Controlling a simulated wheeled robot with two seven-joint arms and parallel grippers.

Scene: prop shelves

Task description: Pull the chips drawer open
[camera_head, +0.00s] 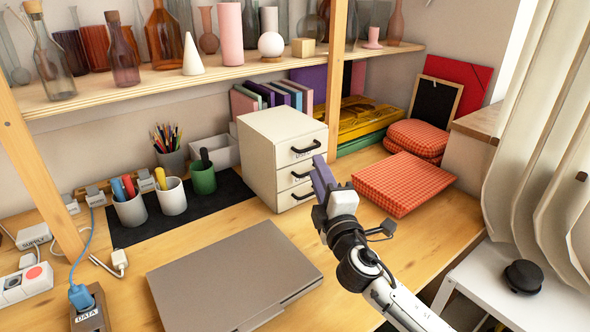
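A white cabinet (262,155) with three stacked drawers stands on the wooden desk near the middle of the head view. Each drawer front has a dark handle: the top one (306,147), the middle one (300,174) and the bottom one (302,195). All three drawers look closed. Their small labels are too small to read, so I cannot tell which is the chips drawer. My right gripper (322,175), with purple fingers, is just right of the drawer fronts, near middle-handle height. I cannot tell whether it touches the cabinet. My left gripper is not in view.
A closed laptop (235,278) lies in front of the cabinet. Pen cups (173,198) stand left of it on a dark mat. Red checkered cloth (405,183) lies to the right. A shelf (95,95) with glassware runs above.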

